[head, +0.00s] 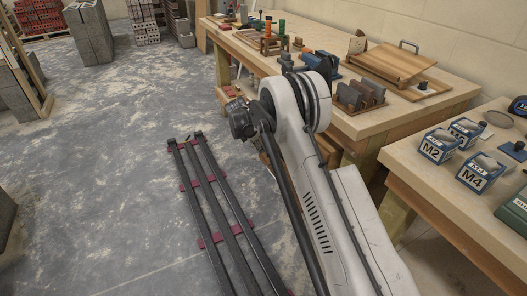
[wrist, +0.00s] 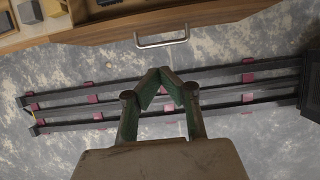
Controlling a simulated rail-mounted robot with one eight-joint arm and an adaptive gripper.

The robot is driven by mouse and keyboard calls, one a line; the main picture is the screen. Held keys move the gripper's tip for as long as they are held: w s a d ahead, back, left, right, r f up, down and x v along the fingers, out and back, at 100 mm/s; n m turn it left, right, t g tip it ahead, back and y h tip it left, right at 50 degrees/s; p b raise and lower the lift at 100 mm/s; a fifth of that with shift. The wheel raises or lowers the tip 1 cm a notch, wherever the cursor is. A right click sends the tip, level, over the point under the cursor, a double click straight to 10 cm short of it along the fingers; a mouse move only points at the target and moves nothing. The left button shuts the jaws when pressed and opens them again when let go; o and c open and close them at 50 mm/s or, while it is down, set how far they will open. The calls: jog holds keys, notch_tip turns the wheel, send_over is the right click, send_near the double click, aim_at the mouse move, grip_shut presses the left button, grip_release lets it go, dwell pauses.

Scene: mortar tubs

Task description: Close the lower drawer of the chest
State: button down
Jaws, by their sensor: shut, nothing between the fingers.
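In the wrist view, my gripper (wrist: 160,78) is shut and empty, its green-grey fingertips together. Just beyond the tips is a wooden drawer front (wrist: 110,32) with a silver bar handle (wrist: 160,43). A visible gap lies between the fingertips and the handle in the picture; I cannot tell the true distance. Whether this is the lower drawer, and how far out it stands, I cannot tell. In the head view, my arm covers the area in front of the workbench, and the chest and my fingertips cannot be made out.
A workbench (head: 440,92) with tools, a wooden board (head: 385,66) and blocks stands behind my arm. A second bench (head: 415,165) at right carries boxes marked M2 (head: 437,146) and M4 (head: 480,173). Grey blocks (head: 89,35) stand at the back left. The concrete floor at left is mostly clear.

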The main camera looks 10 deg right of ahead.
jog(key=b, duration=0.3)
send_near(278, 165)
notch_tip(278, 165, down, 4)
jog(key=a, duration=0.2)
jog(key=d, duration=0.1)
jog(key=d+b, duration=0.1)
jog(key=d, duration=0.1)
jog(key=shift+w+d+f, duration=0.2)
jog(key=shift+w+d, duration=0.1)
